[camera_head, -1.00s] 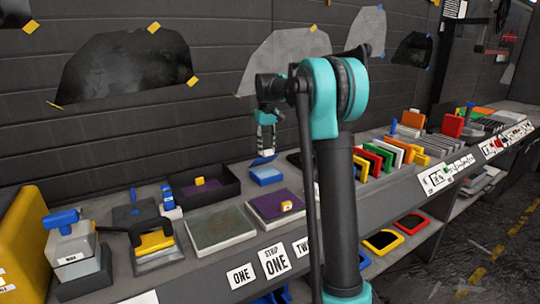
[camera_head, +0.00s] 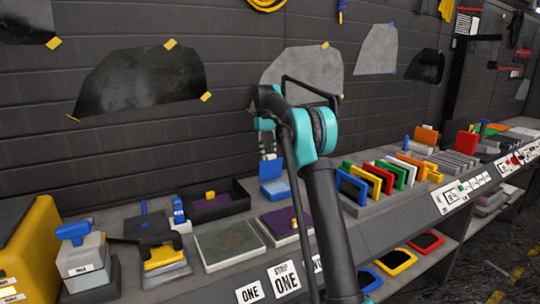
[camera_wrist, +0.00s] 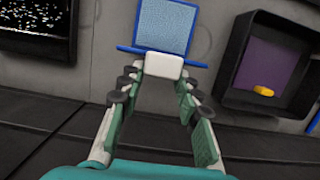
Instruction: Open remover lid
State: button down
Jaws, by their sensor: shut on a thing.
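The blue remover box (camera_head: 276,190) stands on the bench near the middle of the head view. Its blue lid (camera_head: 270,170) stands raised at the back of the box. In the wrist view the lid (camera_wrist: 128,48) shows as a thin blue edge beside the textured light blue box (camera_wrist: 166,25). A white tab (camera_wrist: 164,66) on the lid sits between the fingertips of my gripper (camera_wrist: 158,80). My gripper (camera_head: 267,152) is shut on this tab and comes from above in the head view. The exact contact at the fingertips is small and hard to see.
A black tray (camera_head: 243,206) with a yellow block (camera_head: 210,195) stands left of the box. A purple-topped pad (camera_head: 282,222) lies in front, partly behind my arm. Coloured upright panels (camera_head: 372,180) stand to the right. The dark wall (camera_head: 230,140) is close behind.

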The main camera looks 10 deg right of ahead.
jog(key=shift+w+a+f, duration=0.1)
jog(key=shift+w+f, duration=0.05)
jog(key=shift+w, duration=0.05)
dwell(0.4)
jog(key=c, duration=1)
grip_release()
jog(key=shift+c, duration=0.2)
jog(key=v, duration=0.7)
jog(key=shift+w+r, duration=0.2)
jog(key=shift+r, duration=0.05)
